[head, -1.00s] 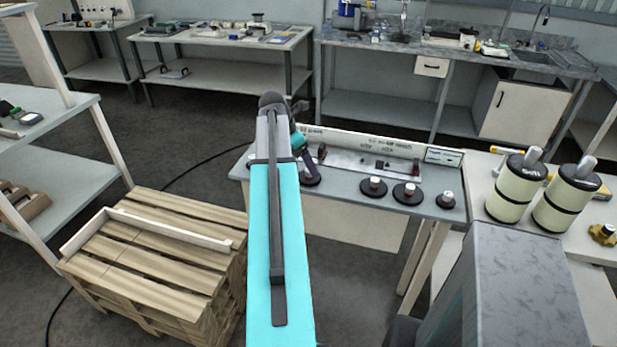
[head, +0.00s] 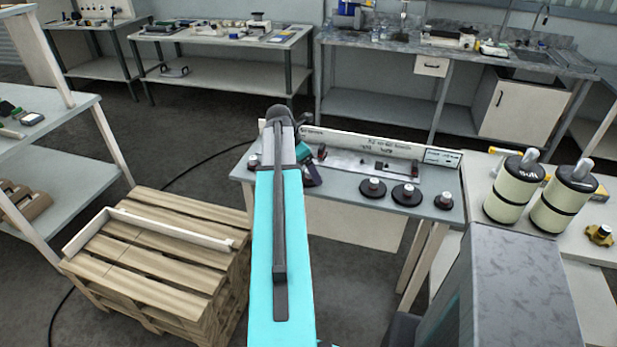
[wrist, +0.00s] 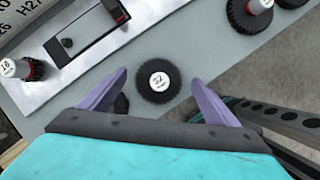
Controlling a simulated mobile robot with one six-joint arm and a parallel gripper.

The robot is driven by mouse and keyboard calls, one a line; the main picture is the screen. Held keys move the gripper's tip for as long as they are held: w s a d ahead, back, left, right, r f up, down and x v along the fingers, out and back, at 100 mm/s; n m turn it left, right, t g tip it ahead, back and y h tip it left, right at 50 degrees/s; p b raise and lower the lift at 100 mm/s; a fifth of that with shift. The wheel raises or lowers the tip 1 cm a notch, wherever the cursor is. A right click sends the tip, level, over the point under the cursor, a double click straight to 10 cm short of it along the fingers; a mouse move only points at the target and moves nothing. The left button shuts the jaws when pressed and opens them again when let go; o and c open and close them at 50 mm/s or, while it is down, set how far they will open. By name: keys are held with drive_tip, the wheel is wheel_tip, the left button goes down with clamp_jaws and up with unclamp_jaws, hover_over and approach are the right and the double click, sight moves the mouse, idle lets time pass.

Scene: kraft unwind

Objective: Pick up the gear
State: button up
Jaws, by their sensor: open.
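A dark toothed gear (wrist: 158,82) with a white round label lies flat on the grey bench top, seen in the wrist view. My gripper (wrist: 158,79) is open, its two purple fingers on either side of the gear in the picture, with nothing held. Whether the fingers are at the gear's height cannot be told. In the head view my gripper (head: 311,174) is over the bench's left part, and my arm hides what lies under it. More dark gears (head: 407,194) with pale-topped hubs sit in a row to the right.
A metal fixture plate (head: 365,161) with a long printed bar stands behind the gears. Two cream rollers (head: 515,187) stand on the right-hand bench. A wooden pallet stack (head: 160,265) is at left. In the wrist view, a red-and-white knob (wrist: 18,69) lies left of the gripper.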

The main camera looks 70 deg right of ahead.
drive_tip(key=shift+x, duration=0.95)
drive_tip(key=c, duration=1.5)
drive_tip(key=shift+c, duration=0.2)
drive_tip(key=shift+r, duration=0.25)
